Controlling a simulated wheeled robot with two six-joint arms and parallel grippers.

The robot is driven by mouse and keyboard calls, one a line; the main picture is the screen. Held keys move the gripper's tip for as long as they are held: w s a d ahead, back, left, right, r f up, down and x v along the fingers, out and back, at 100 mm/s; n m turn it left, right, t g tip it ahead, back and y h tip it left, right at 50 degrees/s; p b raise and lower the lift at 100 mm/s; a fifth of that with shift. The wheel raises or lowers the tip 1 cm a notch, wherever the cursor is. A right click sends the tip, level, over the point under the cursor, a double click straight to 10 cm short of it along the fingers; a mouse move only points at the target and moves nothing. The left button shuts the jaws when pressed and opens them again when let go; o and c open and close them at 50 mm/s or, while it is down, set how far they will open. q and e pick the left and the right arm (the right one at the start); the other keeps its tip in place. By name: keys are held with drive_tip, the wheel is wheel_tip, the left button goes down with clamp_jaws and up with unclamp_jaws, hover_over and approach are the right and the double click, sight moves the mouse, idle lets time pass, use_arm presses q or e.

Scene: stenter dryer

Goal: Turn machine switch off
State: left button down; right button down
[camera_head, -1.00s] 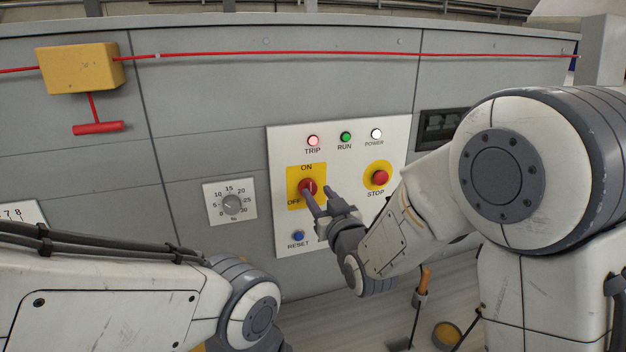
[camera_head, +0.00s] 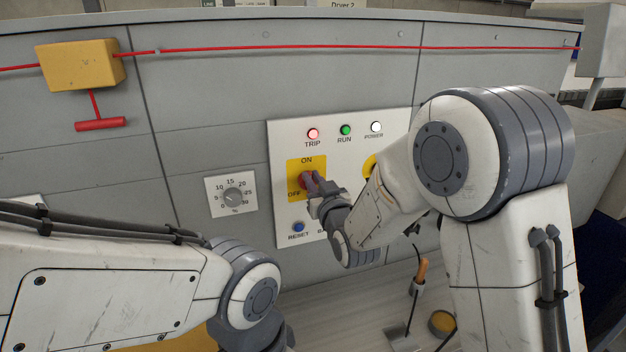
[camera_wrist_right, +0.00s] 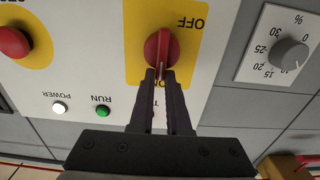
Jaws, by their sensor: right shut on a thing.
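The machine switch is a red rotary knob (camera_head: 303,182) on a yellow plate (camera_head: 319,163), with ON above it and OFF at its lower left. My right gripper (camera_head: 311,182) is at the knob and hides part of it. In the right wrist view, which shows the panel upside down, the fingers of my right gripper (camera_wrist_right: 161,75) are closed on the red handle of the knob (camera_wrist_right: 164,45). The handle stands nearly upright in that picture, and the OFF label is off to its upper right. My left gripper is out of view; only my left arm shows.
The white panel (camera_head: 286,141) also carries a glowing red TRIP lamp (camera_head: 313,134), a green RUN lamp (camera_head: 345,130), a white POWER lamp (camera_head: 376,127) and a blue RESET button (camera_head: 298,227). The red STOP button (camera_wrist_right: 14,42) is close by. A percent dial (camera_head: 233,197) is left of the panel.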

drive_tip(key=n+b, duration=0.2)
drive_tip(key=b, duration=0.1)
drive_tip(key=a+n+b, duration=0.1)
drive_tip(key=n+b, duration=0.2)
drive_tip(key=f+n+b, duration=0.1)
drive_tip(key=n+b, duration=0.2)
drive_tip(key=shift+s+a+b, duration=0.3)
drive_tip(key=shift+a+b, duration=0.1)
drive_tip(key=shift+a+f+n+b, duration=0.15)
drive_tip(key=shift+n+b, duration=0.55)
drive_tip(key=shift+n, duration=0.3)
drive_tip(key=n+b, duration=0.2)
drive_tip(key=n, duration=0.1)
drive_tip(key=shift+s+a+f+n, duration=0.1)
drive_tip(key=shift+a+f+n, duration=0.1)
drive_tip(key=shift+f+n, duration=0.1)
drive_tip(key=shift+f+n+b, duration=0.25)
drive_tip(key=shift+n+b, duration=0.3)
drive_tip(key=shift+n, duration=0.55)
drive_tip(key=shift+f+n+b, duration=0.2)
drive_tip(key=shift+n+b, duration=0.35)
drive_tip(key=shift+n, duration=0.55)
drive_tip(key=c, duration=0.9)
unclamp_jaws()
drive_tip(key=shift+a, duration=0.1)
